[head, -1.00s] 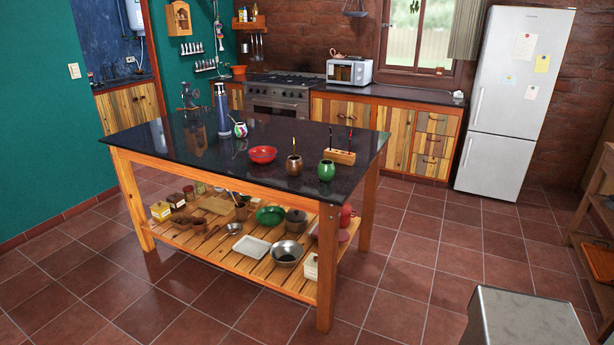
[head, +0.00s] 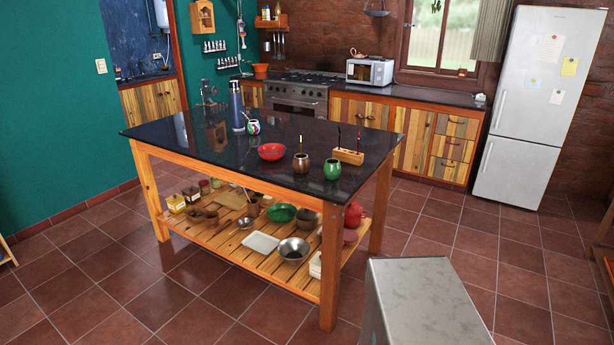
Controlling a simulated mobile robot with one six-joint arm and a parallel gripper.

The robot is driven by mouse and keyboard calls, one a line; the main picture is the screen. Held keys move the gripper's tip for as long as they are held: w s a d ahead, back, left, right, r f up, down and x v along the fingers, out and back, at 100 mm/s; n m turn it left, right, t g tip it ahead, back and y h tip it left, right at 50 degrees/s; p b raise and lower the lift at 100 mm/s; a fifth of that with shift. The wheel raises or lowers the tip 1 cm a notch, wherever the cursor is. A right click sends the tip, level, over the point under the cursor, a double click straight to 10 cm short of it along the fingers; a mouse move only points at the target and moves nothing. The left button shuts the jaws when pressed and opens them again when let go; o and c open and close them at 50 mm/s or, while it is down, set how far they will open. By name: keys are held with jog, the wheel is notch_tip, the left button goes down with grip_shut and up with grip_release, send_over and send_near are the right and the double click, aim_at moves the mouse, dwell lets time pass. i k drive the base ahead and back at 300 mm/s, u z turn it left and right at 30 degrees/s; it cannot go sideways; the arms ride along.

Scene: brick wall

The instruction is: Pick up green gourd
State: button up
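The green gourd (head: 332,170) is a small rounded cup. It stands upright on the dark top of the kitchen island (head: 215,155), near the front right edge. A brown gourd (head: 301,164) with a thin straw stands just left of it. A white gourd with a coloured pattern (head: 254,127) stands farther back, beside a blue flask (head: 237,108). My gripper is not in view, and nothing is seen touching the green gourd.
A red bowl (head: 271,152) and a wooden holder (head: 347,156) with upright straws are near the gourds. The island's lower shelf (head: 220,235) holds pots and bowls. A grey metal-topped block (head: 425,290) is close at the lower right. Tiled floor (head: 200,305) in front is clear.

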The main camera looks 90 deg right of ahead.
aim_at(332, 167)
jog(key=u, duration=0.75)
jog(key=k, duration=2.85)
jog(key=z, duration=0.65)
